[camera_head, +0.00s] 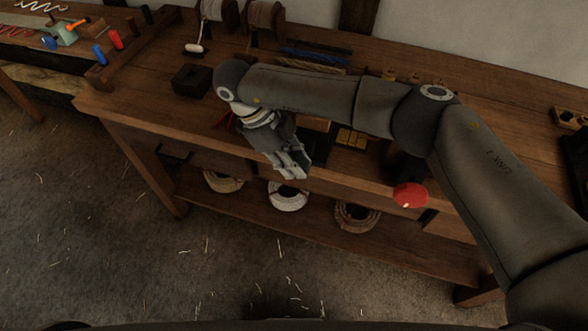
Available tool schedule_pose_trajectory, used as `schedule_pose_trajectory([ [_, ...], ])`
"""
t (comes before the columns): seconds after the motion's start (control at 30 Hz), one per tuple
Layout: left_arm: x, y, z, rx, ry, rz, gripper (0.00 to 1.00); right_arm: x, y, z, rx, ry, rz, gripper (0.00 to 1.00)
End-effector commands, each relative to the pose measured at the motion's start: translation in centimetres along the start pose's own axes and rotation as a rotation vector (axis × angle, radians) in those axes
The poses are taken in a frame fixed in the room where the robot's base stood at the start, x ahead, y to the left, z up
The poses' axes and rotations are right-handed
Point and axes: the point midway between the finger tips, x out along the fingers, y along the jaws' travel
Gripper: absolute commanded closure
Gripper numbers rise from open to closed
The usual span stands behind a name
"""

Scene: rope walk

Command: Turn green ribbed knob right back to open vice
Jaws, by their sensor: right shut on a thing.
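My right gripper (292,165) is at the front edge of the workbench, pointing down, with its arm coming in from the right. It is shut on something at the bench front. A dark green patch beside its fingers looks like part of the green ribbed knob (305,146); the ribs cannot be made out. The vice is mostly hidden behind my gripper and arm, so its opening does not show. My left gripper is not in view.
A red round knob (410,195) sticks out at the bench front, to the right. Rope coils (288,196) lie on the lower shelf. A black block (191,80) and spools (265,16) are on the bench (130,85). The floor in front is clear except for straw bits.

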Motion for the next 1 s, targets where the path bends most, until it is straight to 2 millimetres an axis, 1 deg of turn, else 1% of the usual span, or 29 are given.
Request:
schedule_pose_trajectory([
  [0.03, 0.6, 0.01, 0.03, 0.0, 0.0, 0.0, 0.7, 0.08, -0.09, 0.19, 0.003, 0.024, -0.004, 1.0],
  [0.2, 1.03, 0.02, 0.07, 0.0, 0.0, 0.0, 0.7, -0.07, -0.07, 0.13, 0.002, 0.088, -0.004, 1.0],
  [0.4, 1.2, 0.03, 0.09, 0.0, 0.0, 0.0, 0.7, -0.1, -0.06, 0.09, 0.003, 0.123, -0.002, 1.0],
  [0.8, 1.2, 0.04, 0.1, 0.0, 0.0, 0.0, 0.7, -0.13, -0.08, 0.05, 0.002, 0.128, -0.002, 1.0],
  [0.83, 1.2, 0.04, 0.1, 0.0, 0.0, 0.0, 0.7, -0.13, -0.08, 0.05, 0.002, 0.128, -0.002, 0.76],
  [0.9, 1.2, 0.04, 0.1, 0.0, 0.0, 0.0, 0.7, -0.12, -0.08, 0.05, 0.002, 0.128, -0.002, 0.7],
  [1.0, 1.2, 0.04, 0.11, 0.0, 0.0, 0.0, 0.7, -0.08, -0.06, 0.05, 0.001, 0.128, -0.001, 0.7],
])
